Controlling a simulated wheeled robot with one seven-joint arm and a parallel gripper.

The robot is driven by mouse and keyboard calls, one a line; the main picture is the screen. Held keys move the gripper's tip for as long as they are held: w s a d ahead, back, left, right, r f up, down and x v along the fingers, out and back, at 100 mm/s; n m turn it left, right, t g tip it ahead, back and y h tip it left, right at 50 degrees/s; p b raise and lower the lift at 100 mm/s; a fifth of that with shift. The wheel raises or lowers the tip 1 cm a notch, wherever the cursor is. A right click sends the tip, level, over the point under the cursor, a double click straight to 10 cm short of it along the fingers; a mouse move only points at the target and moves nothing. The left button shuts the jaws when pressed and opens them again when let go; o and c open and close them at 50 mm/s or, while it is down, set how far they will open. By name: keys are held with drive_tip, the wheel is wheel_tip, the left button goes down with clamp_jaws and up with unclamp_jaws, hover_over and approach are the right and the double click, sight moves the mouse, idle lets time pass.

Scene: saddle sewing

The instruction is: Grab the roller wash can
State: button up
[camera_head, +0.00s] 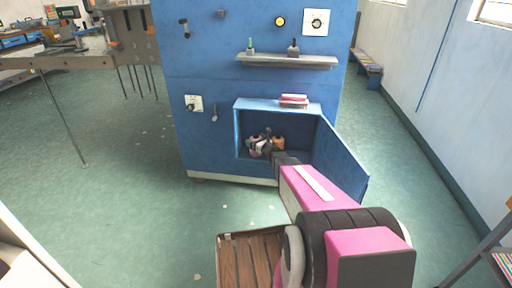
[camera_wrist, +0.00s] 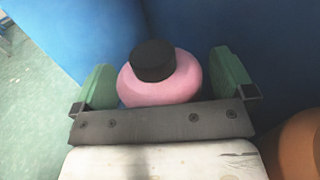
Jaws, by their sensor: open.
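A pink, rounded can with a black cap (camera_wrist: 160,82) sits between the fingers of my gripper (camera_wrist: 165,88) in the wrist view; it appears to be the roller wash can. My gripper is open, with one green finger on each side of the can. A small gap shows on the right; on the left I cannot tell whether the finger touches. The can's lower part is hidden behind the gripper's grey bar. In the head view my gripper (camera_head: 262,146) reaches into the open blue cabinet compartment, where the can is hard to make out.
An orange-brown rounded object (camera_wrist: 299,148) is close by on the right in the wrist view. The compartment's open blue door (camera_head: 342,165) stands right of my arm. A shelf (camera_head: 288,61) with small bottles is above. A wooden-slatted seat (camera_head: 247,262) is in front.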

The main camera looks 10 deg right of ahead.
drive_tip(key=c, duration=1.1)
drive_tip(key=shift+c, duration=0.2)
drive_tip(key=shift+s+r, duration=0.1)
